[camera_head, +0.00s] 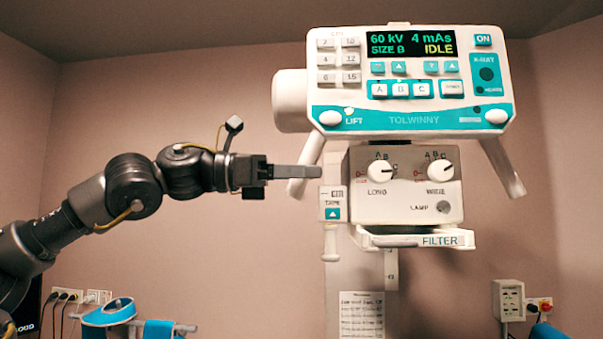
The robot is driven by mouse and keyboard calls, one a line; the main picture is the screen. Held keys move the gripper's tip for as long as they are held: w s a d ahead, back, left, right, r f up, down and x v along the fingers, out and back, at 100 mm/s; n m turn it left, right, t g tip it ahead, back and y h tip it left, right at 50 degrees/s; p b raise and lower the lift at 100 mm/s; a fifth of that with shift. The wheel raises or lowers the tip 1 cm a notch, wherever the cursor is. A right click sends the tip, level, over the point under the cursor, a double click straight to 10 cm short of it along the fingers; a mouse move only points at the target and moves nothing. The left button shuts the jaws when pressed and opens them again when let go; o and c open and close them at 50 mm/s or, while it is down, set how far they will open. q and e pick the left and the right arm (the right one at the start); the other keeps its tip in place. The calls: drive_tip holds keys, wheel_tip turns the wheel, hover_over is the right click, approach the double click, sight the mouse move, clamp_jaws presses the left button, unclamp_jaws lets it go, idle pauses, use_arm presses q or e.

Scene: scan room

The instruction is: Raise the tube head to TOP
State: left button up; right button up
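The tube head is a white unit with a teal-trimmed control panel (412,122) reading 60 kV, 4 mAs, SIZE B, IDLE. A round white button (330,118) beside the word LIFT is at the panel's lower left. Angled white handles hang below, the left handle (310,155) and the right handle (503,168). The collimator box (405,205) with two knobs is underneath. My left gripper (318,172) points right, its tip overlapping the left handle's lower part in the picture; contact is unclear. The fingers are seen edge-on, so their opening is hidden. My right gripper is out of view.
A small box with a teal up-arrow (333,214) is left of the collimator. The FILTER tray (420,239) juts out below it. A pale column (345,270) stands behind. Wall sockets (75,296) and a teal item (110,314) are low left; a wall box (508,298) is low right.

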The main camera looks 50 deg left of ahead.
use_arm(q)
drive_tip(key=shift+s+a, duration=0.15)
drive_tip(key=shift+s, duration=0.1)
drive_tip(key=b+v, duration=0.4)
drive_tip(key=v, duration=0.6)
drive_tip(key=shift+b, duration=0.35)
drive_tip(key=shift+a, duration=0.1)
